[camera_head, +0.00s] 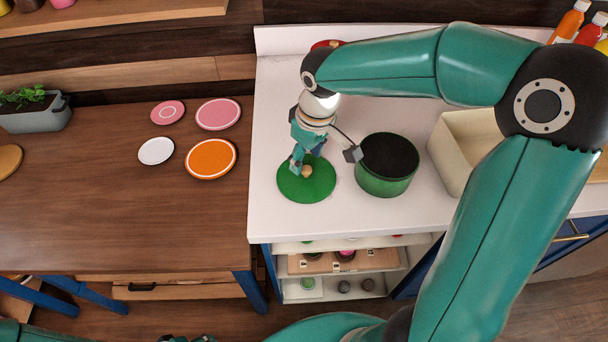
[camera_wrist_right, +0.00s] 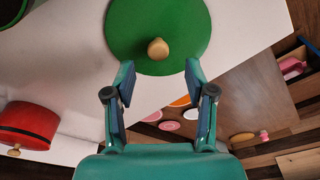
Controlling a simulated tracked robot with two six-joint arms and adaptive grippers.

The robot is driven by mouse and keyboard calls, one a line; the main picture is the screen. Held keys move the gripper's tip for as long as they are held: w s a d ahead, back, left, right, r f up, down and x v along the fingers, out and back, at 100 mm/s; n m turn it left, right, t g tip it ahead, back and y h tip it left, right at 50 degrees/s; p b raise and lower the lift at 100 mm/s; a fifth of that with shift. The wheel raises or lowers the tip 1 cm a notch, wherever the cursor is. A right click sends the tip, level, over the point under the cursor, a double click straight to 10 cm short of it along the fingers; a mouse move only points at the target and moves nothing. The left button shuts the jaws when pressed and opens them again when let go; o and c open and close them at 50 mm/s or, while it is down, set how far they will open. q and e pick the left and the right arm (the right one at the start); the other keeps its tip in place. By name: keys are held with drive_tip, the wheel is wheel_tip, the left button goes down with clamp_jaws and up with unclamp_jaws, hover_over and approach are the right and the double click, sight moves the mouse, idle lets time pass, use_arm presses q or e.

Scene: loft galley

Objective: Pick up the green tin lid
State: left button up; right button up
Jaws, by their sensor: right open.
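The green tin lid (camera_head: 318,188) lies flat on the white counter, its pale wooden knob (camera_head: 307,171) facing up. The lid (camera_wrist_right: 150,20) and knob (camera_wrist_right: 158,48) also show in the right wrist view. The open green tin (camera_head: 385,180) stands just right of the lid, dark inside. My right gripper (camera_head: 325,160) is open above the lid; its fingers (camera_wrist_right: 160,66) point toward the knob, which lies between and slightly beyond the tips in the wrist view. I cannot tell whether it touches the lid. A little of my left gripper (camera_head: 188,338) shows at the bottom edge.
A cream box (camera_head: 452,150) stands right of the tin. A red lidded pot (camera_wrist_right: 28,122) stands on the counter behind. The wooden table (camera_head: 90,215) at left holds pink, white and orange discs (camera_head: 211,158) and a planter (camera_head: 36,113). Bottles (camera_head: 569,22) stand back right.

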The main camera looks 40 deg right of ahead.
sight(306, 168)
wheel_tip(306, 168, down, 4)
drive_tip(key=shift+w+d+f, duration=0.1)
drive_tip(key=shift+w, duration=0.05)
clamp_jaws()
idle(0.3)
